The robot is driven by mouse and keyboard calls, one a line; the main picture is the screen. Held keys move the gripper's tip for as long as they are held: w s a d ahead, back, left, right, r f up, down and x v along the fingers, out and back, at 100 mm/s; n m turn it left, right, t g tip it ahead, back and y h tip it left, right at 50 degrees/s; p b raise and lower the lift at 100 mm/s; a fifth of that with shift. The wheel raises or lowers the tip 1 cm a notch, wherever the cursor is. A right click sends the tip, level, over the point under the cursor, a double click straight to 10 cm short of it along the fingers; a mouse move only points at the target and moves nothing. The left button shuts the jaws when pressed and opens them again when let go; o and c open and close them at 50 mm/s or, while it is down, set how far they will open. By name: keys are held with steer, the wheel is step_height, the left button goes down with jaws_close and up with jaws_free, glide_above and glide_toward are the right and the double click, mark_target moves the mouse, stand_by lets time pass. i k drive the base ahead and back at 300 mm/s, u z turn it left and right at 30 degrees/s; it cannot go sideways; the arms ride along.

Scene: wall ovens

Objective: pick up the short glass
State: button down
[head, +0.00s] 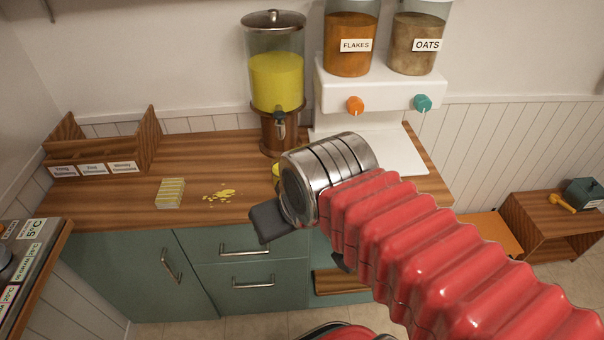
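I cannot clearly make out a short glass. A small, yellow-edged thing (276,170) shows just behind my wrist, below the dispenser's tap; it is mostly hidden, and I cannot tell whether it is the glass. A small block-like thing with yellow and pale stripes (170,193) sits on the wooden counter (120,207) at left; it could be a ridged glass or a sponge. My gripper (306,243) is in front of the counter, with one dark finger at left and another partly hidden under my red arm. The fingers look apart, with nothing visible between them.
Yellow bits (222,194) lie scattered on the counter. A juice dispenser (276,80) and a white cereal dispenser (385,95) stand at the back. A wooden rack (105,150) is at left. Teal drawers (250,265) are below.

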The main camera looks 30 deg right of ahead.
mark_target(274, 164)
steer(key=z, duration=1.15)
steer(key=k, duration=0.65)
steer(key=u, duration=0.85)
steer(key=i, duration=0.95)
steer(key=z, duration=0.45)
